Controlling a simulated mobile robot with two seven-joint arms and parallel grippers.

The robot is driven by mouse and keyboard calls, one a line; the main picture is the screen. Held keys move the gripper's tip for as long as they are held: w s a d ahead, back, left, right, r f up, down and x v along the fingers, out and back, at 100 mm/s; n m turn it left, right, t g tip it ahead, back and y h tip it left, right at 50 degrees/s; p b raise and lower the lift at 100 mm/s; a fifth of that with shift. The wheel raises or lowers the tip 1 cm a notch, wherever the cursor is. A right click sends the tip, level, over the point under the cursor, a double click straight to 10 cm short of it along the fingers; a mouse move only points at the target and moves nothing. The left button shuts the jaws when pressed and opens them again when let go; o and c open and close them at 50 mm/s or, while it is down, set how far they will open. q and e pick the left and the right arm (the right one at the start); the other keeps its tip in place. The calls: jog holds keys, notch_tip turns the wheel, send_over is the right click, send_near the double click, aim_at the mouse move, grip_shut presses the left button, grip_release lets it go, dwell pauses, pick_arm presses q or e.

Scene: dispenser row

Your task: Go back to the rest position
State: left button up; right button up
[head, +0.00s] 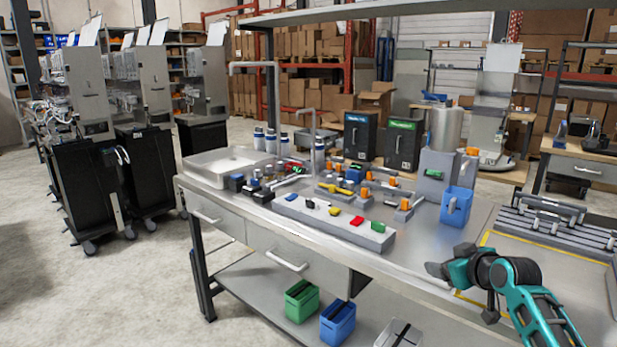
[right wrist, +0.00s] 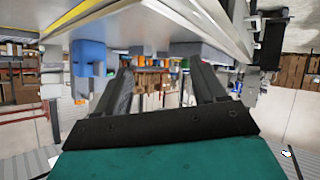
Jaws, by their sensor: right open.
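My right gripper (head: 436,270) reaches in from the lower right, over the front edge of the steel workbench (head: 415,255). Its arm is teal and black. In the right wrist view, which is upside down, the two dark fingers of the gripper (right wrist: 162,75) stand apart with nothing between them. The blue bin (head: 456,206) on the bench lies beyond the gripper, apart from it; it also shows in the right wrist view (right wrist: 88,58). My left gripper is in neither view.
A grey block with coloured pieces (head: 335,222) lies along the bench's front. Black dispensers (head: 404,144) stand behind it. A ribbed rack (head: 545,232) is at the right, near a yellow-outlined area. Green (head: 302,300) and blue (head: 338,322) bins stand on the lower shelf.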

jog(key=w+d+r+m+t+h, duration=0.2)
jog(key=d+r+t+h, duration=0.3)
jog(key=r, duration=0.3)
jog(key=s+a+f+g+y, duration=0.1)
jog(key=s+a+f+y, duration=0.1)
jog(key=s+a+f, duration=0.45)
jog(key=s+a+f+g+y, duration=0.1)
jog(key=s+a+f+y, duration=0.15)
jog(key=s+f, duration=0.7)
jog(key=s+a+f+g, duration=0.1)
jog(key=s+a+f, duration=0.2)
jog(key=s, duration=0.4)
jog(key=s+a+f+g, duration=0.1)
jog(key=s+a+f, duration=0.2)
jog(key=s+f, duration=0.2)
jog(key=s+a+f+g, duration=0.2)
jog(key=s+f, duration=0.2)
jog(key=s, duration=0.5)
jog(key=shift+a+f, duration=0.4)
jog(key=shift+s+y, duration=0.1)
jog(key=shift+y, duration=0.15)
jog(key=shift+c, duration=0.3)
